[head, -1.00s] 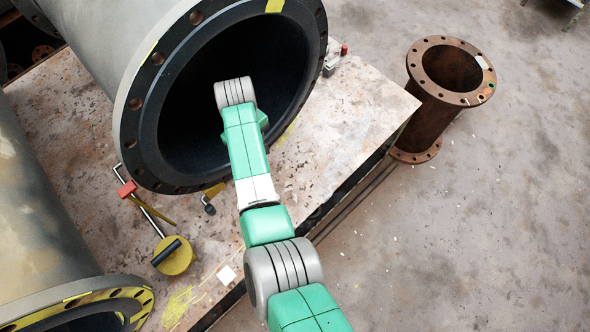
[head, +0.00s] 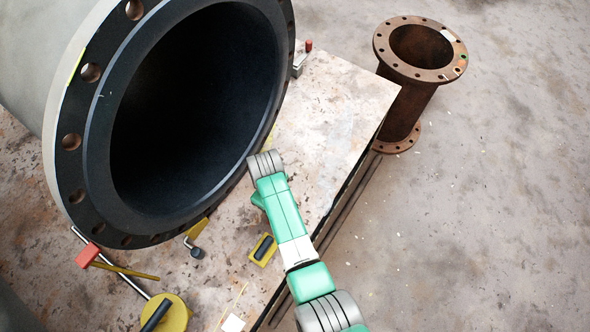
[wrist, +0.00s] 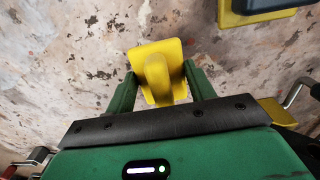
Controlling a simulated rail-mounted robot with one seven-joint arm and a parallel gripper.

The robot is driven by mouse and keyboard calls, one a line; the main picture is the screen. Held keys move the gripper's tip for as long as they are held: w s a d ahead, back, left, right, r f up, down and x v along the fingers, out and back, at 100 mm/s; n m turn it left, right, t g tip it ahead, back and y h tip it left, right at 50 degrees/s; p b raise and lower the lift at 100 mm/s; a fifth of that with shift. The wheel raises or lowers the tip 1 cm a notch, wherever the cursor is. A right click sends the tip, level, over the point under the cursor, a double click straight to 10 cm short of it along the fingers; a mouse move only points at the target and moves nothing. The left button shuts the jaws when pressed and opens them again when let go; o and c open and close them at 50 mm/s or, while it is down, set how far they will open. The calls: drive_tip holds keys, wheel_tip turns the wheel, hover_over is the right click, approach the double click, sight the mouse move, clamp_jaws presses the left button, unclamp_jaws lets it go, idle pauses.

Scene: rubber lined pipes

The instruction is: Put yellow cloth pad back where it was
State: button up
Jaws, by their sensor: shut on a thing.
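The yellow cloth pad (wrist: 165,48) is in the wrist view, a flat yellow piece with a raised yellow grip part. My gripper (wrist: 159,78) is shut on this raised part, with one green finger on each side. The background behind the pad is the stained, pale worktop (wrist: 85,50); the gap between them is hard to judge. In the head view my arm's end is over the worktop, beside the right edge of the big pipe's mouth. The fingers and the pad are hidden there.
The large rubber-lined pipe (head: 100,110) stands to the left. A yellow block with a dark handle (head: 263,250) lies on the worktop (head: 325,110); a yellow scraper-like tool (head: 196,232), a red-headed tool (head: 88,255) and a yellow disc (head: 170,313) lie farther left. A rusty flanged pipe (head: 405,105) stands on the floor.

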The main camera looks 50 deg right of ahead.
drive_tip(key=s+d, duration=0.3)
drive_tip(key=shift+f, duration=0.2)
drive_tip(key=shift+s+d+f+b, duration=0.3)
drive_tip(key=shift+s+d+b, duration=0.1)
drive_tip(key=shift+s+d, duration=0.55)
drive_tip(key=shift+w+a+f+b, duration=0.15)
drive_tip(key=shift+f+b, duration=0.75)
drive_tip(key=shift+f, duration=0.85)
drive_tip(key=o, duration=0.9)
drive_tip(key=shift+o, duration=0.2)
drive_tip(key=shift+r, duration=0.1)
wheel_tip(320, 180, up, 12)
drive_tip(key=p, duration=0.5)
drive_tip(key=shift+r, duration=0.15)
